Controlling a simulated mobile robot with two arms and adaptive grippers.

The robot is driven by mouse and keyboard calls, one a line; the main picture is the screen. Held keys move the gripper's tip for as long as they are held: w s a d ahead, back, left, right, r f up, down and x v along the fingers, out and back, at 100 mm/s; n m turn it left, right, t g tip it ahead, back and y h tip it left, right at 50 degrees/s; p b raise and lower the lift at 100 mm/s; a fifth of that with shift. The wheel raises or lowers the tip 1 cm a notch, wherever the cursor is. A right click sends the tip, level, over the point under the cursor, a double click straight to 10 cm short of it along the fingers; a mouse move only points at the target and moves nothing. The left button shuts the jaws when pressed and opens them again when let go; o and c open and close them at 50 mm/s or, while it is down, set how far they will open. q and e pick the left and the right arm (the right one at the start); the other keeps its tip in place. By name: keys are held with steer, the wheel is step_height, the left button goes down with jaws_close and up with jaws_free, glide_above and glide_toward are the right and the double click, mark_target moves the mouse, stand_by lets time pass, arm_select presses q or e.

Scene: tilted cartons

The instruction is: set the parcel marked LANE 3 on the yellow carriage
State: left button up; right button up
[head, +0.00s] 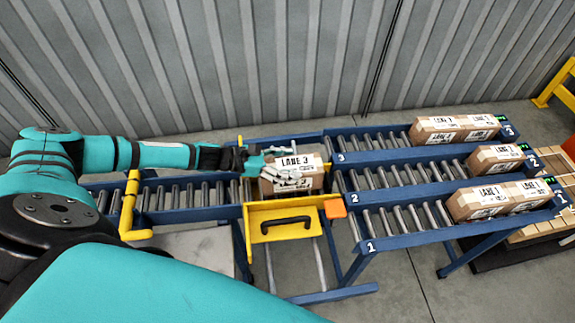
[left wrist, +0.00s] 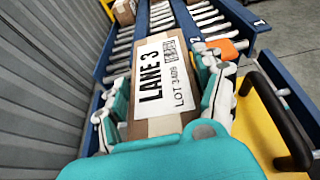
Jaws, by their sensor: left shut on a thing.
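The parcel marked LANE 3 (head: 306,181) is a brown carton with a white label, in the middle of the head view. It also fills the middle of the left wrist view (left wrist: 160,80), its label reading LANE 3 and LOT. My left gripper (head: 284,172) is shut on it, fingers along two opposite sides. The yellow carriage (head: 285,212) has a yellow front plate with a black handle. The parcel is at the carriage, just behind this plate; I cannot tell whether its underside touches the carriage. My right gripper is not in view.
Three blue roller lanes, numbered 1 (head: 395,222), 2 (head: 385,178) and 3 (head: 375,143), run right from the carriage, with cartons at their far ends. A roller conveyor (head: 185,196) lies left. An orange block (head: 334,208) sits at the carriage's corner. A corrugated wall stands behind.

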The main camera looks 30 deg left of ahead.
arm_select(q)
steer(key=shift+f, duration=0.4)
steer(key=shift+w, duration=0.1)
steer(key=shift+f+b, duration=0.6)
steer(key=shift+b, duration=0.1)
steer(key=o, duration=1.5)
